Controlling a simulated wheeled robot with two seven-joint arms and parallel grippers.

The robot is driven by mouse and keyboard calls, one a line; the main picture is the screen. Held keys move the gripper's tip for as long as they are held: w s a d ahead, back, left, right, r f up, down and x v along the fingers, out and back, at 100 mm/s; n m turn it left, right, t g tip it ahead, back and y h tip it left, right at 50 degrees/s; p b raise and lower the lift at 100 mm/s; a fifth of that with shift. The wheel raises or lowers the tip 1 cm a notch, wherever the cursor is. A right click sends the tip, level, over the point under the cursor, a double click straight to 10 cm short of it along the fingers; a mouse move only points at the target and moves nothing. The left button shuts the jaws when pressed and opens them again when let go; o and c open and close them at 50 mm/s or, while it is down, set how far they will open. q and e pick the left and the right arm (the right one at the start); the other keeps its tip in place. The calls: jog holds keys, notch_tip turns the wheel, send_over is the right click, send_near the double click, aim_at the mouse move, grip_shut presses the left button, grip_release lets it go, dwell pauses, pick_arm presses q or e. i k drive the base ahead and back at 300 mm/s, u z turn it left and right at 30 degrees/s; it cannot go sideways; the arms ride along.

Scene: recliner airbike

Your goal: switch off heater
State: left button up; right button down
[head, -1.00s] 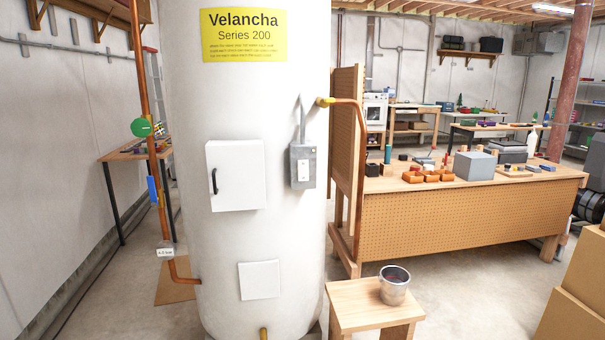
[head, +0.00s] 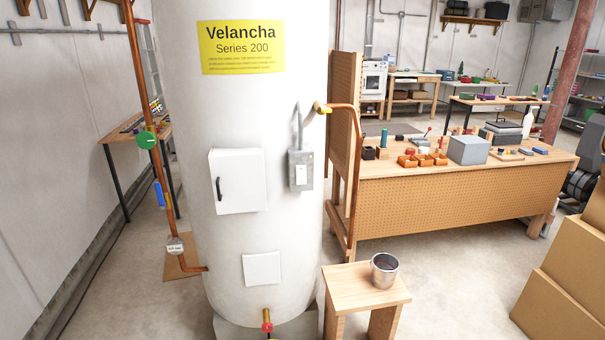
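The heater (head: 225,120) is a tall white tank with a yellow Velancha Series 200 label (head: 241,47). A white panel door with a dark handle (head: 239,181) is on its front and looks shut. A grey switch box (head: 300,169) with a white switch plate is on its right side; the switch position is too small to tell. A smaller white panel (head: 262,268) is lower down. A red-handled valve (head: 267,321) is at the bottom. A green round valve handle (head: 146,140) and a blue handle (head: 159,195) are on the left copper pipe. Neither gripper is in view.
A wooden stool (head: 366,287) with a metal pot (head: 384,270) stands right of the heater. A long workbench (head: 450,206) with tools is behind it. Cardboard boxes (head: 562,285) stand at the right. Bare floor (head: 455,280) lies between stool and boxes.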

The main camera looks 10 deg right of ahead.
aim_at(301, 170)
jog(key=u, duration=0.35)
jog(key=i, duration=0.9)
jog(key=z, duration=0.4)
